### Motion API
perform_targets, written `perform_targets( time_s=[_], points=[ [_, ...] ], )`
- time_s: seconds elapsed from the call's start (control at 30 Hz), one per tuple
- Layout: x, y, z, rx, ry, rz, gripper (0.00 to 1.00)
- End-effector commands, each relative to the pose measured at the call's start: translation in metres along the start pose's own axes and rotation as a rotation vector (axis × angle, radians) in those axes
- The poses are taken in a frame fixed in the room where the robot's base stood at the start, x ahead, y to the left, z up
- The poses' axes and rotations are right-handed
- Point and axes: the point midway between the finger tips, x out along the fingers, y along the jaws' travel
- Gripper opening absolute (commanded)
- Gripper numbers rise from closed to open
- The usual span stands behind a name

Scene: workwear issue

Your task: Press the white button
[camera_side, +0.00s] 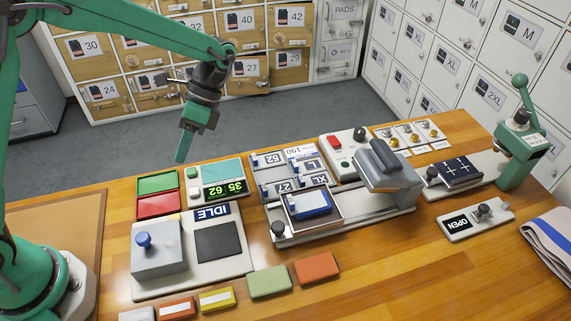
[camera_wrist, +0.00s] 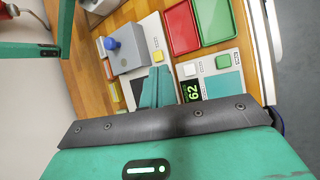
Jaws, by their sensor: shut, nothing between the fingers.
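The white button (camera_side: 194,191) sits on a light panel beside the green digital display (camera_side: 224,188). In the wrist view the white button (camera_wrist: 190,69) is just to the right of my fingertips. A green button (camera_wrist: 222,62) is next to it on the same panel. My gripper (camera_side: 181,157) points down, its fingers shut together with nothing between them. In the side view it hangs near the table's back edge, above and apart from the panel. In the wrist view my gripper (camera_wrist: 156,80) covers part of the device behind it.
Red tray (camera_side: 158,205) and green tray (camera_side: 157,183) lie left of the panel. In front stands the IDLE device with a blue knob (camera_side: 144,240). A press with a grey handle (camera_side: 385,165) and a green lever stand (camera_side: 520,150) are to the right. Bare wood shows at the front right.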

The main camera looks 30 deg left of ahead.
Motion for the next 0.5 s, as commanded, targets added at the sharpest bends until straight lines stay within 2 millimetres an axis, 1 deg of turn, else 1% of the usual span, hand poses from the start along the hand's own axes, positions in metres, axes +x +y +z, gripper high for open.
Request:
perform_targets(
  time_s=[0.27, 0.5],
  points=[
    [0.013, -0.006, -0.007, 0.0, -0.002, 0.002, 0.0],
    [0.032, -0.015, -0.018, -0.001, -0.002, 0.002, 0.0]
  ],
)
